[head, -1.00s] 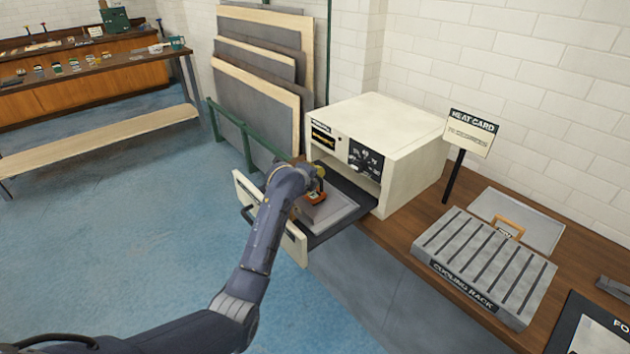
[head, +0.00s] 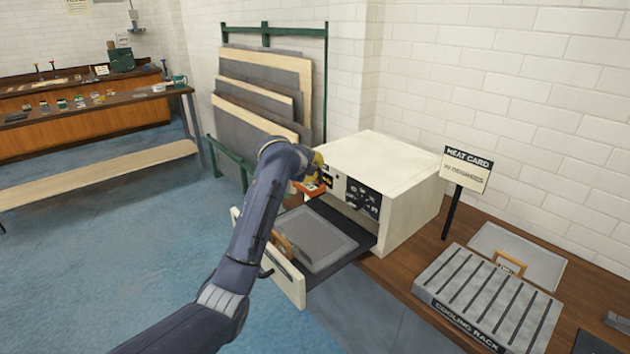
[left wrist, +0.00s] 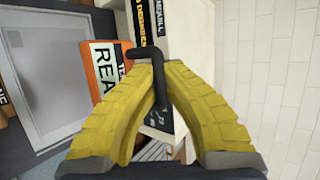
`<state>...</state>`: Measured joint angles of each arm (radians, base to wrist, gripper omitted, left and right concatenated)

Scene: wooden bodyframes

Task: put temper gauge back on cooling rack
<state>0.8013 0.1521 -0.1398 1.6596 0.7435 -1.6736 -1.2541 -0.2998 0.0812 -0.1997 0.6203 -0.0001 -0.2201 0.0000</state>
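My left gripper (head: 317,168) has yellow fingers and hangs in front of the cream oven's face, above its open drawer. In the left wrist view the fingers (left wrist: 155,64) are shut on a bent black rod of the temper gauge. The temper gauge (left wrist: 103,75) has an orange-edged white plate with partly hidden lettering. In the head view a small orange part of the gauge (head: 309,188) shows under the fingers, clear of the drawer. The grey slatted cooling rack (head: 436,276) lies on the wooden bench at the right. My right gripper is not in view.
The cream oven (head: 400,165) has its drawer (head: 325,268) pulled out, with a grey slab (head: 313,240) in it. A heat card sign (head: 466,172) stands between oven and rack. A grey plate (head: 535,255) and a tan handle (head: 510,262) are behind the rack.

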